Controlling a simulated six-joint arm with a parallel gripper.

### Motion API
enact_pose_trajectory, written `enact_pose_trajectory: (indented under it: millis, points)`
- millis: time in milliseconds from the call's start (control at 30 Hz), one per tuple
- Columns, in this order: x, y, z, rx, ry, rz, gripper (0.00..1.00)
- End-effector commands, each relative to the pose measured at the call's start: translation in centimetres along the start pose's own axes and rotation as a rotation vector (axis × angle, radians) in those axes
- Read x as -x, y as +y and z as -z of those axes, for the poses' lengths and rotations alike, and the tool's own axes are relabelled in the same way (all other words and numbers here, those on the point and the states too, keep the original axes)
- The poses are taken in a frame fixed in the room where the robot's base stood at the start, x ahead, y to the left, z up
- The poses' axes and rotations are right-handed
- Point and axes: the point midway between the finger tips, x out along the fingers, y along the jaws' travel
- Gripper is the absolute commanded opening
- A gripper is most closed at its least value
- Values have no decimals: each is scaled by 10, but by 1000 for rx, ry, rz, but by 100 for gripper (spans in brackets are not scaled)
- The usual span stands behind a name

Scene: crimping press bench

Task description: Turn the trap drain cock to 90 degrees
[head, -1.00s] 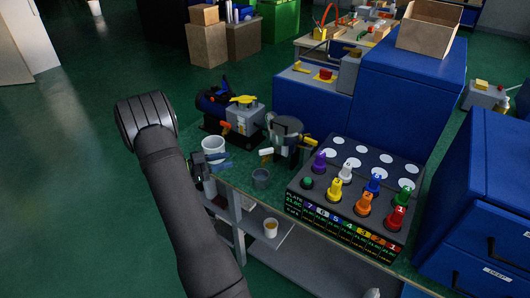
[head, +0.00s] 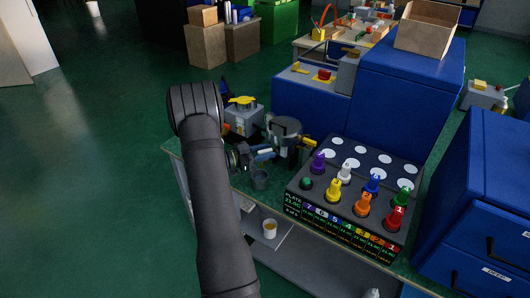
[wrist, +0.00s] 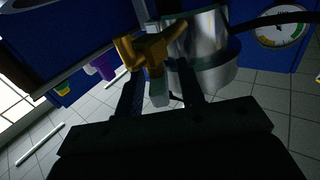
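The trap is a metal pot (head: 285,127) on the bench; its shiny cylinder (wrist: 205,50) fills the upper middle of the wrist view. The drain cock (wrist: 148,52) has a yellow-orange handle with spread arms and a pale grey piece below it. My gripper (wrist: 160,80) is open, with one dark finger on each side of the cock's lower part and gaps visible; contact is unclear. In the head view my gripper (head: 250,157) is low at the left of the pot, partly hidden by my wrist, and the cock is hard to make out there.
A black rack (head: 330,214) with several coloured numbered plugs stands to the right. A grey box with a yellow knob (head: 242,115) is behind my arm. A gauge (wrist: 283,27) is at the wrist view's upper right.

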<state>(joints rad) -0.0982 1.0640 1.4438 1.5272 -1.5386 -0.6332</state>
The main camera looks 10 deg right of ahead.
Motion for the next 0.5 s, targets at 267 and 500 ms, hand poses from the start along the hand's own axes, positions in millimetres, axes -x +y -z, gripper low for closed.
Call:
enact_pose_trajectory:
  millis: [267, 500]
  points:
    - [0, 0, 0, 0, 0, 0, 18]
    - [0, 0, 0, 0, 0, 1, 0]
